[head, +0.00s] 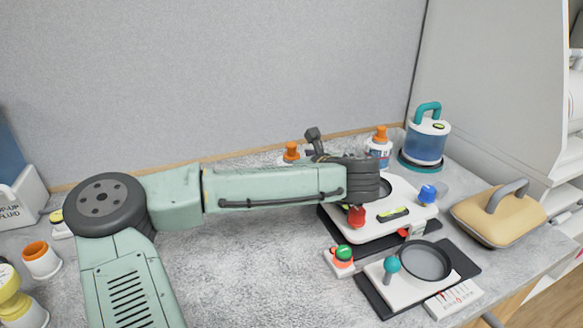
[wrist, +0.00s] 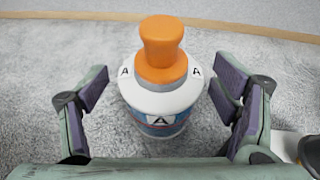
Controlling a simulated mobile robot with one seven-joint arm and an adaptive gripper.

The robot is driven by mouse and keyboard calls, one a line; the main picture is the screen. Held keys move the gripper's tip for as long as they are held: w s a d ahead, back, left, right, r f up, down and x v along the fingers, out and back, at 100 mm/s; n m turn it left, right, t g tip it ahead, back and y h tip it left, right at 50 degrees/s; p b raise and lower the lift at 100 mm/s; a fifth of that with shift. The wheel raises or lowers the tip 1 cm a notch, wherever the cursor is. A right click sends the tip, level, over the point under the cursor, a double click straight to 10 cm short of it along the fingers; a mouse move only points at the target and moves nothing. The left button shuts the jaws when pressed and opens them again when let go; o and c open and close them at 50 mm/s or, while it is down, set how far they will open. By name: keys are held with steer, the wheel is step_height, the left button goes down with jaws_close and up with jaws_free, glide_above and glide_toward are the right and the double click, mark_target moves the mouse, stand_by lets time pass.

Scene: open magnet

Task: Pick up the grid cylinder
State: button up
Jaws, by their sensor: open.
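In the wrist view, my gripper (wrist: 163,84) is open, its two fingers on either side of a white bottle (wrist: 158,97). The bottle has an orange cap, a grey collar, letter A marks and a blue-and-red band low down. It stands upright between the fingers, with a gap on each side. In the head view, the orange cap (head: 291,150) of a bottle shows behind my forearm, which hides most of it. Part of my gripper (head: 314,141) shows dark just right of that cap. I cannot make out a grid pattern on any cylinder.
Another orange-capped bottle (head: 380,148) stands behind the white device (head: 400,212). A blue jar with a teal handle (head: 427,135), a tan lidded case (head: 497,217) and a panel with a round dish (head: 425,260) are at right.

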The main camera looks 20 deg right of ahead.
steer(key=shift+w+f, duration=0.15)
steer(key=shift+w, duration=0.15)
steer(key=shift+c, duration=0.3)
steer(key=c, duration=1.5)
